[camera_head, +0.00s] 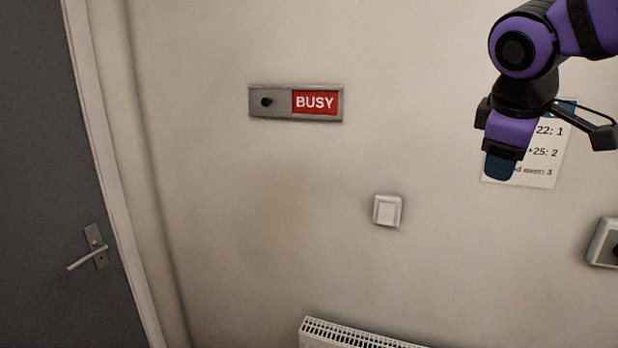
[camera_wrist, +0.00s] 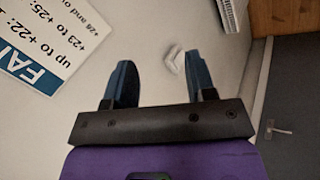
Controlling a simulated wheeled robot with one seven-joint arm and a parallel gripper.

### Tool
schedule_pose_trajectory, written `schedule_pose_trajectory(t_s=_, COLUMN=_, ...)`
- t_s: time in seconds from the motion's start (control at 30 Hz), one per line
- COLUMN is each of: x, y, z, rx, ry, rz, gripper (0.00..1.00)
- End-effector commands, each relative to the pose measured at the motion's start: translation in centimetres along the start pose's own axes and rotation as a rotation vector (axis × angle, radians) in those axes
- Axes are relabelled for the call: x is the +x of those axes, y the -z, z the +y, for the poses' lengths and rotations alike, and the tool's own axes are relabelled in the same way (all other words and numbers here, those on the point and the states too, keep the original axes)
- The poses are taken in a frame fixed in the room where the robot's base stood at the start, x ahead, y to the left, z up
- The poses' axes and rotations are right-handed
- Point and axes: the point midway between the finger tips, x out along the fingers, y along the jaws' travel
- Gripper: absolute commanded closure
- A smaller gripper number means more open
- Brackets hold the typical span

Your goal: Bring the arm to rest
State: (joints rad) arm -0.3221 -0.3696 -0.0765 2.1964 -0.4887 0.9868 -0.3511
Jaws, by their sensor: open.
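My purple and black arm reaches in from the upper right of the head view. My gripper (camera_head: 548,152) hangs at its end, in front of a paper notice on the wall. In the wrist view my gripper (camera_wrist: 163,88) shows two dark blue fingers spread well apart, with nothing between them but the wall and a small white switch further off. It is open and empty. It touches nothing that I can see.
A BUSY sign (camera_head: 295,102), a light switch (camera_head: 387,210) and a notice (camera_head: 540,172) are on the pale wall. A radiator (camera_head: 350,335) stands low. A grey door (camera_head: 40,190) is at left. A boxed control (camera_head: 603,243) is at right.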

Motion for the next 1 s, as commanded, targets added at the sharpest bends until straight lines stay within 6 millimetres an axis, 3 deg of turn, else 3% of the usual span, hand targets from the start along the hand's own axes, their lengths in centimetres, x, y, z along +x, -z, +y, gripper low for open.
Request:
schedule_pose_trajectory(t_s=0.03, x=-0.3, y=-2.0, z=-1.0, rx=0.093, ry=0.028, rz=0.014, gripper=0.49)
schedule_pose_trajectory(t_s=0.2, x=-0.6, y=-7.0, z=-5.2, rx=0.414, ry=0.129, rz=0.061, gripper=0.49)
schedule_pose_trajectory(t_s=0.4, x=-0.6, y=-10.5, z=-9.7, rx=0.721, ry=0.217, rz=0.102, gripper=0.49)
schedule_pose_trajectory(t_s=0.6, x=-0.5, y=-11.6, z=-11.7, rx=0.856, ry=0.255, rz=0.120, gripper=0.49)
schedule_pose_trajectory(t_s=1.0, x=-0.5, y=-11.6, z=-11.8, rx=0.865, ry=0.258, rz=0.122, gripper=0.49)
